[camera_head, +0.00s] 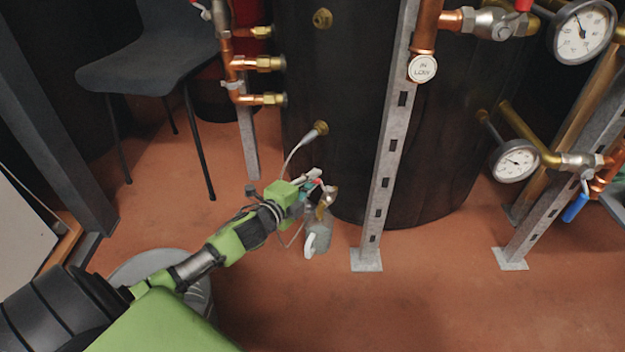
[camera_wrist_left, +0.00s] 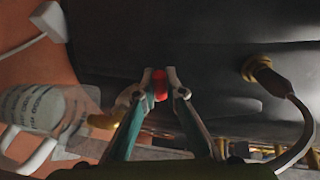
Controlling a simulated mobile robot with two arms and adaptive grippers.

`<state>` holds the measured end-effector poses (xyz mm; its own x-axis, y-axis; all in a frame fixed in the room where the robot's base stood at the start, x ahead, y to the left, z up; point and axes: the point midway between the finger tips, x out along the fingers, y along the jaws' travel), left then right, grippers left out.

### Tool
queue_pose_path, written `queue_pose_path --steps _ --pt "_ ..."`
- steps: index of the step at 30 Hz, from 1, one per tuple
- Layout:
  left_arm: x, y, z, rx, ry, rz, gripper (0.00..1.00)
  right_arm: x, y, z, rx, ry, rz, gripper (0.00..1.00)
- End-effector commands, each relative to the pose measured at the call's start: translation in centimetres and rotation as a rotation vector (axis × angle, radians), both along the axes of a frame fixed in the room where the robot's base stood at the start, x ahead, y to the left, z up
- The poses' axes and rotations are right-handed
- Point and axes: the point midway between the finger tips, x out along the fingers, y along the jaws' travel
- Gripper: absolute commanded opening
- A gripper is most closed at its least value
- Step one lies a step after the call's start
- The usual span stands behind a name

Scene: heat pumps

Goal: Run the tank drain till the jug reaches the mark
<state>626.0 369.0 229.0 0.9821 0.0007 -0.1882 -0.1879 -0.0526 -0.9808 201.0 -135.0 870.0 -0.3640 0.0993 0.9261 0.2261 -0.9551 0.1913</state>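The tank (camera_head: 340,100) is a large dark cylinder. Low on its front is a brass drain outlet (camera_head: 325,203), partly behind my gripper; its brass end (camera_wrist_left: 102,121) also shows in the left wrist view. A clear jug (camera_head: 318,235) with a white handle stands on the floor under it. In the left wrist view the jug (camera_wrist_left: 42,108) shows printed markings; I cannot tell the water level or which line is the mark. My left gripper (camera_wrist_left: 160,84) has its fingertips closed on both sides of a small red handle (camera_wrist_left: 160,88). My right gripper is out of view.
A grey cable plugs into a brass fitting (camera_head: 320,128) above my gripper. A slotted metal post (camera_head: 385,170) stands close to the right of the jug. Copper pipes and gauges (camera_head: 517,161) are further right. A chair (camera_head: 150,60) stands at left; the front floor is clear.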

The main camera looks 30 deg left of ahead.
Motion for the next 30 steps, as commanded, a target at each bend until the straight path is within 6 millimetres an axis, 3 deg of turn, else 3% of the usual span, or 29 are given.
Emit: queue_pose_path --steps 10,17,27,28,30 --pt "0.8 0.1 0.3 0.005 0.001 -0.152 0.0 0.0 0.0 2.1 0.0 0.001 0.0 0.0" --pt "1.2 0.0 0.0 -0.001 0.0 -0.258 0.0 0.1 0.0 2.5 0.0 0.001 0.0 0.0" --pt "1.2 -0.1 0.0 -0.003 -0.002 -0.269 0.0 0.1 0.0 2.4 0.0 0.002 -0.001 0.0" --pt "1.2 -0.1 0.0 -0.003 -0.002 -0.269 0.18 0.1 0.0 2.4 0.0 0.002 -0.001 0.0" --pt "1.2 0.0 0.0 -0.001 -0.001 -0.268 0.28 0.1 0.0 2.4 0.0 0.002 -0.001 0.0"
